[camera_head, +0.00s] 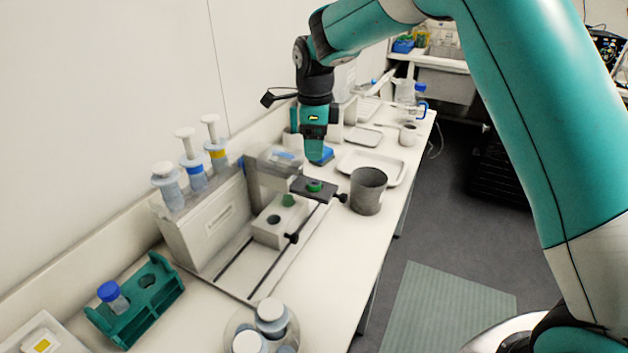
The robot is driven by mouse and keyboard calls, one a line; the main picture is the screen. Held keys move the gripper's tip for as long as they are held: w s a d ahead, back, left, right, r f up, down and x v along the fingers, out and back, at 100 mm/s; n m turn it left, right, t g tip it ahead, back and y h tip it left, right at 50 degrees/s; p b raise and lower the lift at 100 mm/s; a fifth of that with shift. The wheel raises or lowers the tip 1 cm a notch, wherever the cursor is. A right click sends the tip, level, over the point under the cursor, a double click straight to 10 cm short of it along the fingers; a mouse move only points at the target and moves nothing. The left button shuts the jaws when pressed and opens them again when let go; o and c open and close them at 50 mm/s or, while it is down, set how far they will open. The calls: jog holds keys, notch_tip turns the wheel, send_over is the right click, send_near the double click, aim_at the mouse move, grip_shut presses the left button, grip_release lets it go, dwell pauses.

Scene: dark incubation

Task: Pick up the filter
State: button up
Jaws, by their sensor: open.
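My gripper (314,151) points down over the middle of the bench, behind the rail apparatus. It is open, and its fingers show mostly edge-on. I see nothing held in it. A small green round piece (289,200) stands on a white block of the apparatus, to the front left of my gripper. Another green piece (314,186) sits on a dark holder plate (325,194), below my gripper in the picture. I cannot tell for sure which piece is the filter. A blue object (325,156) lies right by the fingertips; I cannot tell whether they touch.
A grey cup (368,193) stands right of the apparatus, near the bench edge. A white tray (398,171) lies behind it. A white box (207,224) with several syringe-like plungers, a green tube rack (134,304) and white-capped jars (271,315) stand nearer.

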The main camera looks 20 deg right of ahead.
jog(key=p, duration=0.1)
send_over(314, 181)
jog(key=f, duration=0.4)
jog(key=shift+w+d+f, duration=0.1)
jog(key=shift+w+d, duration=0.05)
jog(key=shift+w, duration=0.05)
jog(key=f+p, duration=0.2)
jog(key=f, duration=0.1)
jog(key=f+p, duration=0.1)
jog(key=shift+s+f, duration=0.15)
jog(key=shift+s, duration=0.1)
jog(key=shift+f, duration=0.5)
jog(key=shift+c, duration=0.5)
jog(key=c, duration=1)
jog(key=shift+o, duration=0.2)
